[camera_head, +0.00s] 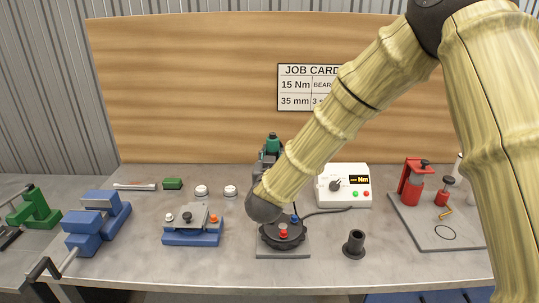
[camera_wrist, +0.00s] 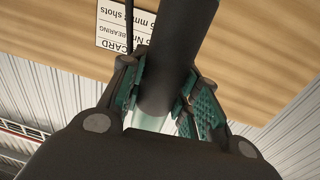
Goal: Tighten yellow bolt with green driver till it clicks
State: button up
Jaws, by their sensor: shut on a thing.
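My gripper (camera_wrist: 168,98) is shut around a thick dark cylinder (camera_wrist: 170,55), which looks like the driver's body; a pale green part shows below it between the teal finger pads. In the head view a green and dark upright piece (camera_head: 272,144) rises behind my wrist, likely the driver's top. My arm hides most of the gripper and the driver's lower end. A round black fixture (camera_head: 282,237) on a grey plate sits just below my wrist, with a red-topped bolt (camera_head: 283,232) and a blue one (camera_head: 294,218) showing. I cannot see the yellow bolt.
A white control box (camera_head: 344,187) with an "Nm" display and a cable stands right of my wrist. A black cup (camera_head: 354,244) stands in front of it. A blue fixture (camera_head: 193,235) and a blue vice (camera_head: 97,222) are left. A grey tray (camera_head: 425,234) lies right.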

jog(key=shift+w+a+f, duration=0.1)
jog(key=shift+w+f, duration=0.25)
jog(key=shift+f, duration=0.25)
jog(key=shift+w+f, duration=0.35)
jog(key=shift+f, duration=0.2)
jog(key=shift+s+f+b, duration=0.1)
jog(key=shift+f+b, duration=0.1)
jog(key=shift+b, duration=0.15)
jog(key=shift+s+f, duration=0.2)
jog(key=shift+s, duration=0.2)
jog(key=shift+w+a+f+b, duration=0.1)
jog(key=shift+w+f+b, duration=0.05)
jog(key=shift+f+b, duration=0.3)
jog(key=shift+w+f+b, duration=0.15)
jog(key=shift+f+b, duration=0.1)
jog(key=shift+f, duration=0.25)
jog(key=shift+s+f, duration=0.2)
jog(key=shift+f+b, duration=0.1)
jog(key=shift+b, duration=0.2)
jog(key=shift+w+f, duration=0.1)
jog(key=shift+s, duration=0.2)
